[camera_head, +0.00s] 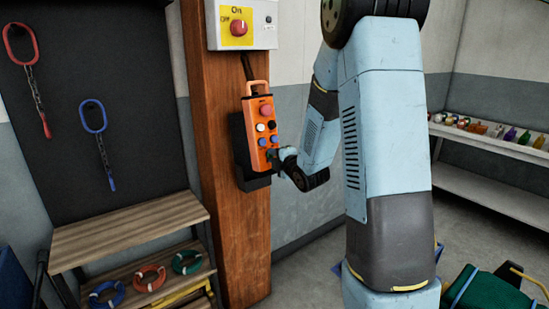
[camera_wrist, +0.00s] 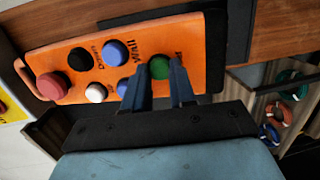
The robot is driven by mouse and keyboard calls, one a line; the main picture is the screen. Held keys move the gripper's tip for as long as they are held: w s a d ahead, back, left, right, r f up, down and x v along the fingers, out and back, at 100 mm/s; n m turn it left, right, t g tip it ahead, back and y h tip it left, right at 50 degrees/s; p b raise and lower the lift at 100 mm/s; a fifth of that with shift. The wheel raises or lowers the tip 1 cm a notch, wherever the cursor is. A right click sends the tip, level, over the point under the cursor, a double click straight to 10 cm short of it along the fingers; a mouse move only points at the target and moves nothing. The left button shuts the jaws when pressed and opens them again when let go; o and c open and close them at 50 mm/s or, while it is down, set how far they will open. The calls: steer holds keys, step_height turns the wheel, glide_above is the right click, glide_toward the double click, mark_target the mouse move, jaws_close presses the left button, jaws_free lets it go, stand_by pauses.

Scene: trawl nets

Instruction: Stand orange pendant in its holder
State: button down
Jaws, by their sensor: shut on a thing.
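The orange pendant (camera_head: 261,125), with a top handle and several coloured buttons, is upright with a slight tilt at the wooden post. Its black holder (camera_head: 238,150) shows behind and below it; whether the pendant is fully seated I cannot tell. My gripper (camera_head: 276,157) reaches in from the right at the pendant's lower end. In the wrist view the pendant (camera_wrist: 70,50) lies sideways across the picture. My gripper's fingers (camera_wrist: 160,68) are on either side of its green button (camera_wrist: 159,68), shut on the pendant there. The fingertips' exact contact is partly hidden.
A switch box (camera_head: 240,25) with a red knob is above the pendant on the wooden post (camera_head: 215,215). A wooden bench (camera_head: 125,230) with coloured rings stands at left. A shelf of bottles (camera_head: 490,140) is at right. Open floor shows right of the post.

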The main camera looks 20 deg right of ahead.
steer(key=shift+w+a+f, duration=0.2)
steer(key=shift+w+f, duration=0.2)
steer(key=shift+w, duration=0.25)
steer(key=shift+w+a+f, duration=0.15)
steer(key=shift+w+f, duration=0.2)
steer(key=shift+w, duration=0.35)
steer(key=shift+w+a+f, duration=0.2)
steer(key=shift+w+f, duration=0.2)
steer(key=shift+w, duration=0.25)
steer(key=shift+a+x, duration=0.35)
steer(key=shift+x, duration=2.95)
steer(key=shift+s+d+f, duration=0.1)
steer(key=shift+s+f, duration=0.1)
steer(key=shift+f, duration=1.2)
steer(key=shift+s+f, duration=0.2)
steer(key=shift+f, duration=1.3)
steer(key=c, duration=0.9)
jaws_free()
steer(key=shift+o, duration=0.2)
steer(key=shift+s+f, duration=0.1)
